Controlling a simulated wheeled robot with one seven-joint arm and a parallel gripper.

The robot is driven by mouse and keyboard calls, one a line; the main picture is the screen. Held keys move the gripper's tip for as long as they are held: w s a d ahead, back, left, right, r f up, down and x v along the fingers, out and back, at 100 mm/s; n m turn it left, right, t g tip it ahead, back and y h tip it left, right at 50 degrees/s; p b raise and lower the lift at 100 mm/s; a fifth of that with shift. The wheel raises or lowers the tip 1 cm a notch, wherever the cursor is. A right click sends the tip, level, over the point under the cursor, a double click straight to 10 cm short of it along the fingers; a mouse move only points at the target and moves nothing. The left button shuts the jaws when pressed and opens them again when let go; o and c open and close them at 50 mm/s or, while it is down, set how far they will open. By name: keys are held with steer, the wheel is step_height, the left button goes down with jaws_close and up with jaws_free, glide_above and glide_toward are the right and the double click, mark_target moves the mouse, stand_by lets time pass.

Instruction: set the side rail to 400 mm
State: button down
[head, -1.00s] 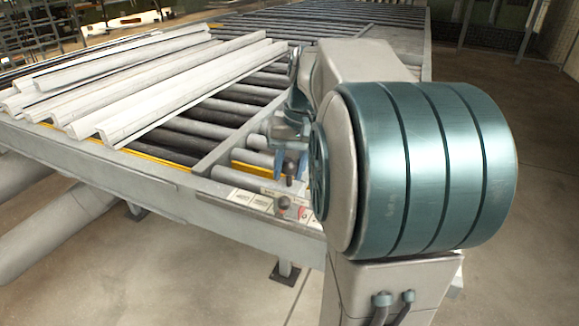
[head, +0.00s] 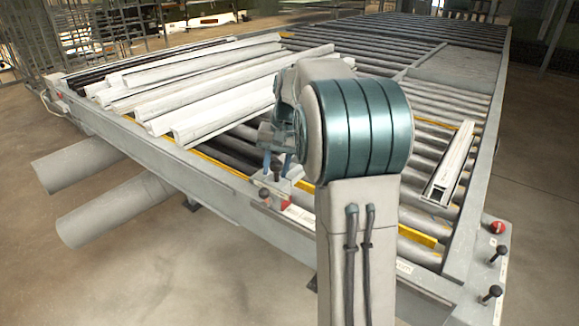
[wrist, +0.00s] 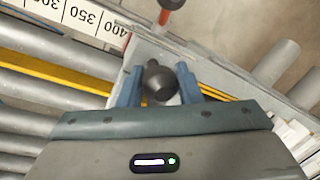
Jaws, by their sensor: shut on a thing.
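My gripper (wrist: 159,88) is shut on a black ball knob (wrist: 158,78), one blue finger on each side. The knob stands on a pale carriage plate (wrist: 137,58) at the bench edge. In the head view the gripper (head: 277,163) is at the bench's near edge, left of my arm. A printed scale (wrist: 82,17) reads 300, 350, 400 in the wrist view. A thin red mark (wrist: 128,41) lies by the 400 label; its exact reading is too small to tell. A second dark knob with a red stem (wrist: 172,4) is beyond. My arm hides much of the side rail.
Pale profiles (head: 200,85) lie stacked on the rollers at left. Another profile (head: 452,160) lies at right. A panel with a red button (head: 498,227) and black knobs is at the right corner. Large grey cylinders (head: 115,205) stick out below the bench edge.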

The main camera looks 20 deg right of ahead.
steer(key=shift+w+a+r, duration=0.15)
steer(key=shift+w, duration=0.15)
steer(key=c, duration=1.2)
jaws_free()
steer(key=shift+o, duration=0.6)
steer(key=shift+w+a, duration=0.1)
steer(key=shift+w, duration=0.1)
steer(key=shift+s, duration=0.1)
step_height(320, 180, up, 13)
steer(key=s+d, duration=0.1)
steer(key=d, duration=0.1)
steer(key=shift+d+r, duration=0.2)
steer(key=shift+s, duration=0.1)
